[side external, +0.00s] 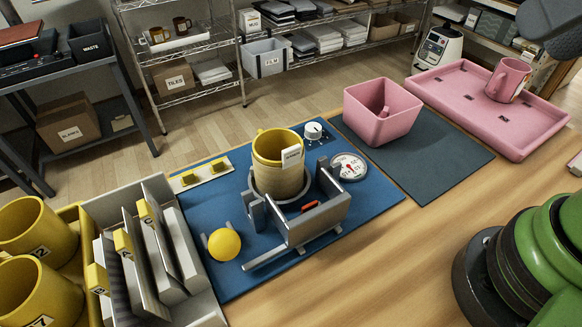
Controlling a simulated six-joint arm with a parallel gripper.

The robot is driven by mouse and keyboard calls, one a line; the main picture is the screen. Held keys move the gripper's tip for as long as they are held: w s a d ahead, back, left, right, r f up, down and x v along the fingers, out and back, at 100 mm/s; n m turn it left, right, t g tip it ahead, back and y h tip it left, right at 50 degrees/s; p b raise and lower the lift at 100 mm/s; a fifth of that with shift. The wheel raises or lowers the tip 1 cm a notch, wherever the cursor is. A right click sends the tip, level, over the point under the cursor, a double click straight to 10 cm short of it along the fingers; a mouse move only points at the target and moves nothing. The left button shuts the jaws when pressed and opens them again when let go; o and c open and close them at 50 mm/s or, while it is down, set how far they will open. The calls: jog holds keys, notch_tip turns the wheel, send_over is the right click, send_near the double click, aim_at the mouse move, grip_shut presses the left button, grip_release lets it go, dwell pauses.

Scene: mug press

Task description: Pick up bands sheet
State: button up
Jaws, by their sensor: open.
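A grey rack (205,305) at the lower left holds several upright, tilted sheets with yellow tabs. The tabs seem to read B (97,280), A (123,243) and C (145,212). The sheet behind tab B (112,283) looks dark and finely striped; I cannot tell for sure which sheet is the bands one, as their faces are mostly hidden. A yellow mug (276,165) with a white label stands upright in the press (318,222) on a blue mat.
A yellow ball (224,244) is on the press's lever end. Yellow mugs (40,235) stand left of the rack. A pink bin (383,112) is on a dark mat; a pink tray (487,105) holds a pink mug (508,80).

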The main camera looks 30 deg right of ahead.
jog(key=shift+o, duration=0.4)
jog(key=shift+w, duration=0.1)
jog(key=n+g+h, duration=0.2)
jog(key=n+g, duration=0.2)
jog(key=g, duration=0.3)
send_over(292, 148)
notch_tip(292, 148, down, 13)
notch_tip(292, 148, down, 6)
jog(key=shift+f, duration=0.2)
jog(key=c, duration=0.9)
